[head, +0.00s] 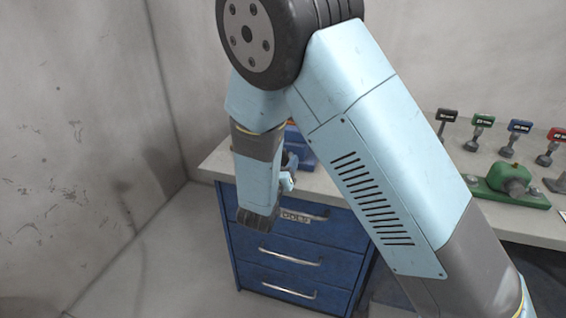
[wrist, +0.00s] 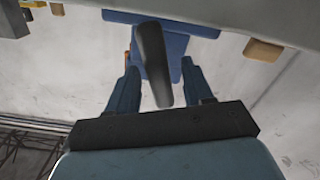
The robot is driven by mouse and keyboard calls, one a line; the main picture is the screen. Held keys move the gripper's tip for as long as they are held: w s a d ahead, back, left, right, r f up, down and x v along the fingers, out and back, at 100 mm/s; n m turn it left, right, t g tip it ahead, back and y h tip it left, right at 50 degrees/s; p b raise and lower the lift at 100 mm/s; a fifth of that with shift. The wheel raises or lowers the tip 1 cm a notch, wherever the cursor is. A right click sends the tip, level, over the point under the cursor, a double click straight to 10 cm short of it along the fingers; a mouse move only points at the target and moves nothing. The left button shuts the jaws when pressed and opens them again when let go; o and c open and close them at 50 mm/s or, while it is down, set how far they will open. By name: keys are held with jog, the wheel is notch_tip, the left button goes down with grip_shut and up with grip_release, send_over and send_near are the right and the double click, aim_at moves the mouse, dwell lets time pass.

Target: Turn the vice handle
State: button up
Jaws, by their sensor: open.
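The blue vice (head: 303,150) sits on the bench at its left end, mostly hidden behind my arm in the head view. Its blue body (wrist: 180,45) also shows at the top centre of the wrist view. A dark, rounded bar that looks like the vice handle (wrist: 153,65) stands out from it toward the camera. My gripper (wrist: 160,68) is open, with one blue finger on each side of the dark bar. Gaps show between the bar and both fingers, so I see no grip on it. Its depth between the fingers is hard to tell.
A blue drawer cabinet (head: 292,250) with metal pulls stands under the bench (head: 325,183). To the right are a green device (head: 508,180) and several small stands with coloured tops. A wooden block (wrist: 263,50) shows in the wrist view. The floor at left is clear.

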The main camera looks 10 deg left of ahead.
jog(key=shift+w, duration=0.55)
jog(key=shift+c, duration=0.5)
